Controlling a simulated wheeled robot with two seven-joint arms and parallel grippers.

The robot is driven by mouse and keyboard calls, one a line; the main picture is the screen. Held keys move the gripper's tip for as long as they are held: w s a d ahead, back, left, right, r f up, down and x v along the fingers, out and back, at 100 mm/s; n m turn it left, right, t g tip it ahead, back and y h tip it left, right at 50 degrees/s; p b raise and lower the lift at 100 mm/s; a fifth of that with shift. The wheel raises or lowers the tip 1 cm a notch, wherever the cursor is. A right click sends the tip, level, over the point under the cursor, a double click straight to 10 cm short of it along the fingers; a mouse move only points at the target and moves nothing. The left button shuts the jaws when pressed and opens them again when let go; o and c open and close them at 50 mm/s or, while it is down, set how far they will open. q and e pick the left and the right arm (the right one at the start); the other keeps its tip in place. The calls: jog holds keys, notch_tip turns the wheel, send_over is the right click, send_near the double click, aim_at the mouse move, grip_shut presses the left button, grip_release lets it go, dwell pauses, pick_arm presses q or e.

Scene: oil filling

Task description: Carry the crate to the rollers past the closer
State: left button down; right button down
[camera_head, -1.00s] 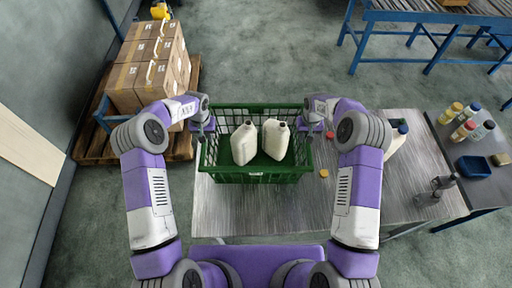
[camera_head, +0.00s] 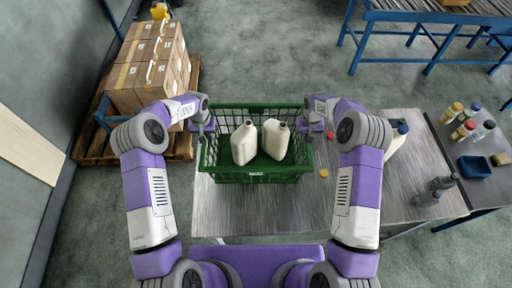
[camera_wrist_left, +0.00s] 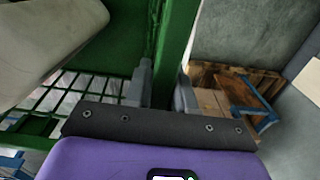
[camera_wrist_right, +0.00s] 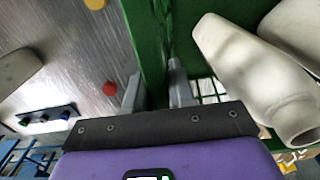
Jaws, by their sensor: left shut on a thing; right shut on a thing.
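The green mesh crate (camera_head: 230,177) is upright in front of me, over the left part of the grey table. Two white uncapped jugs (camera_head: 244,143) (camera_head: 276,140) stand inside it. My left gripper (camera_head: 207,137) is shut on the crate's left rim; the left wrist view shows the green rim (camera_wrist_left: 177,45) between its fingers. My right gripper (camera_head: 308,137) is shut on the right rim (camera_wrist_right: 160,30). I cannot tell whether the crate touches the table. The rollers (camera_head: 440,14) are on a blue frame at the top right. I cannot tell which object is the closer.
The grey table (camera_head: 270,217) holds a yellow cap (camera_head: 323,173), a red cap (camera_head: 330,135) and small dark objects (camera_head: 440,185). A white jug (camera_head: 396,140) is partly behind my right arm. A side table at right holds several bottles. Boxes (camera_head: 145,75) sit on a pallet at left.

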pick_arm(q)
jog(key=shift+w+r, duration=0.1)
jog(key=shift+r, duration=0.1)
pick_arm(e)
jog(key=shift+r, duration=0.2)
